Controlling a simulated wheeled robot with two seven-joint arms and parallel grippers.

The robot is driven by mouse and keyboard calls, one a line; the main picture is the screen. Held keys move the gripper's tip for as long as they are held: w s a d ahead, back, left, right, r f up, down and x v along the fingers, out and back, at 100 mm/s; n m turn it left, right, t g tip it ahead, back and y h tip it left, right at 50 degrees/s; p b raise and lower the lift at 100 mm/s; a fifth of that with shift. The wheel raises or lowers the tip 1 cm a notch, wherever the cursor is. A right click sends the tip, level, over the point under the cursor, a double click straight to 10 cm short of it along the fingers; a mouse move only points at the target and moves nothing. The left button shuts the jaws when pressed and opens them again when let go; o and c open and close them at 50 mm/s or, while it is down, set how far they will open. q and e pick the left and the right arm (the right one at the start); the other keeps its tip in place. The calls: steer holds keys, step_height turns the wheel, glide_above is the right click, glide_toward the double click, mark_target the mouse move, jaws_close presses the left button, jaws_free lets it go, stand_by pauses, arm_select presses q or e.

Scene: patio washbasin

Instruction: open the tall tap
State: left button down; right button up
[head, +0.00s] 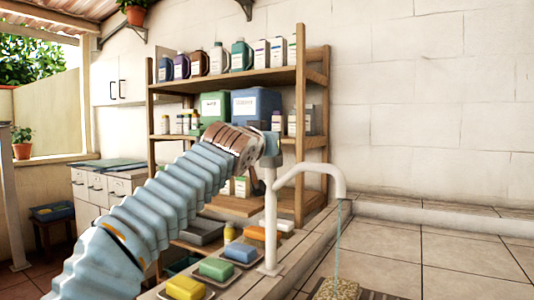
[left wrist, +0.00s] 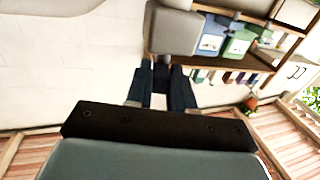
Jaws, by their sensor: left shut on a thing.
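The tall tap (head: 270,215) is a pale grey upright post. Its curved spout (head: 318,168) bends over to the right, and a thin stream of water (head: 337,240) falls from it. My left arm crosses from the lower left, and its gripper (head: 270,147) is at the top of the post. In the left wrist view, my left gripper's dark fingers (left wrist: 163,75) are closed at the grey top part of the tap (left wrist: 173,30). The exact grip on the handle is partly hidden by the fingers. My right gripper is in neither view.
Yellow (head: 185,287), green (head: 216,268) and blue (head: 240,252) soaps lie in dishes left of the tap's foot. A wooden shelf (head: 300,150) with bottles and canisters stands behind. A tiled surface (head: 440,255) lies to the right, with a brown block (head: 338,289) under the stream.

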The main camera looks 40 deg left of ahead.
arm_select(q)
steer(key=shift+w+d+f+n+g+y+b, duration=0.15)
steer(key=shift+f+n+g+y+b, duration=0.2)
steer(key=shift+n+g+y+b, duration=0.55)
steer(key=shift+w+d+r+n+y, duration=0.15)
steer(key=shift+n+y, duration=0.25)
steer(key=shift+y, duration=0.5)
steer(key=shift+w+d+r+n+g+y+p, duration=0.1)
steer(key=shift+n+g+y+p, duration=0.1)
steer(key=shift+n+g+y, duration=0.35)
steer(key=shift+w+d+r+n+g+y+p, duration=0.15)
steer(key=shift+n+g+y, duration=0.25)
steer(key=shift+g, duration=0.25)
steer(key=n+g+y+p, duration=0.2)
steer(key=g, duration=0.1)
steer(key=shift+d+r+n+y, duration=0.1)
steer(key=shift+r+n+y, duration=0.05)
steer(key=shift+n+y, duration=0.1)
steer(key=shift+w+n+g+y+p, duration=0.2)
steer(key=shift+n+g+y+p, duration=0.3)
steer(key=shift+n+g+p, duration=0.8)
steer(key=shift+w+n+g+y+p, duration=0.15)
steer(key=shift+n+g+y+p, duration=0.45)
steer(key=shift+g, duration=1.2)
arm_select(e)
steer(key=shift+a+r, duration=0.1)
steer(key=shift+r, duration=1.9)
arm_select(q)
steer(key=shift+f, duration=0.2)
